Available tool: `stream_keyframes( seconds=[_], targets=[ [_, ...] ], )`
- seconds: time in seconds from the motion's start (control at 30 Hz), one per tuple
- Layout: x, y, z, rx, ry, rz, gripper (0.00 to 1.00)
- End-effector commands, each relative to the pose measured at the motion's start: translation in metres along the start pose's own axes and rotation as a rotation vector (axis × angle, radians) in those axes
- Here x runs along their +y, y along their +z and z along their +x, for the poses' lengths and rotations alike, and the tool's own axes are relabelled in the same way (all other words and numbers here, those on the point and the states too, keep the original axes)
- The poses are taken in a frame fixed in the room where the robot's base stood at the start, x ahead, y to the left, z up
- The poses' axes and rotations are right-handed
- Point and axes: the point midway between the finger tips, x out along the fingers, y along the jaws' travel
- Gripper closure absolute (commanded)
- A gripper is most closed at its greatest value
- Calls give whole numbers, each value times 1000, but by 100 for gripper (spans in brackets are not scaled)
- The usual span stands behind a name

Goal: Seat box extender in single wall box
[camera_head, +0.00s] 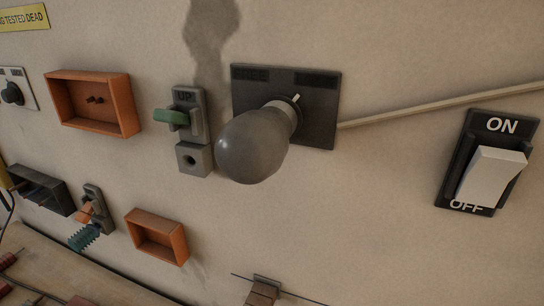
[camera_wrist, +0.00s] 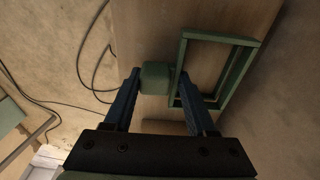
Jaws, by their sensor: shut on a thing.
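In the wrist view my gripper (camera_wrist: 157,80) has its two blue fingers closed on the block-shaped grip of a green rectangular frame, the box extender (camera_wrist: 244,66). The frame is open in the middle and sticks out to the right of the fingers; the right finger covers part of its near side. In the head view a small orange open box (camera_head: 157,238), likely the single wall box, is on the wall at lower left. A wider orange box (camera_head: 96,102) is above it, with dark stubs inside. My gripper and the extender do not show in the head view.
A grey bulb (camera_head: 252,147) juts from a dark plate. Left of it is an "UP" switch (camera_head: 189,115); a dark socket (camera_head: 38,189) and green coil (camera_head: 84,237) lie left of the small box. A wooden surface (camera_wrist: 204,20) and loose cables (camera_wrist: 88,62) lie beyond my gripper.

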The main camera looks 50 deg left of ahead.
Motion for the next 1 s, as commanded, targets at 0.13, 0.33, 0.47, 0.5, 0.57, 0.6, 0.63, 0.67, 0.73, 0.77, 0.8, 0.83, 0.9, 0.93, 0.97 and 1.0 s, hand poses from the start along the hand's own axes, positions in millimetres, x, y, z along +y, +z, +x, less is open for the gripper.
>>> stream_keyframes(
  seconds=[0.13, 0.33, 0.47, 0.5, 0.57, 0.6, 0.63, 0.67, 0.73, 0.77, 0.8, 0.83, 0.9, 0.93, 0.97, 1.0],
  targets=[
    [0, 0, 0, 0, -1, 0, 98],
    [-1, -2, -16, -1, -3, 1, 98],
    [-1, -5, -41, -1, -4, 3, 98],
    [-1, -6, -50, -1, -4, 3, 98],
    [-1, -7, -62, -1, -4, 2, 98],
    [-1, -9, -70, -1, -4, 3, 98],
    [-1, -9, -75, -1, -4, 3, 98],
    [-1, -10, -80, -1, -3, 2, 98],
    [-1, -10, -89, -1, -3, 0, 98],
    [-1, -11, -92, -1, -3, 0, 98],
    [-1, -11, -95, 0, -2, 0, 98],
    [-1, -12, -97, 0, -2, 1, 98],
    [-1, -12, -99, 0, -1, 1, 98],
    [0, -12, -100, 0, -1, 1, 98],
    [0, -12, -100, 0, -1, 1, 98],
    [0, -12, -100, 0, 0, 1, 98]
  ],
)
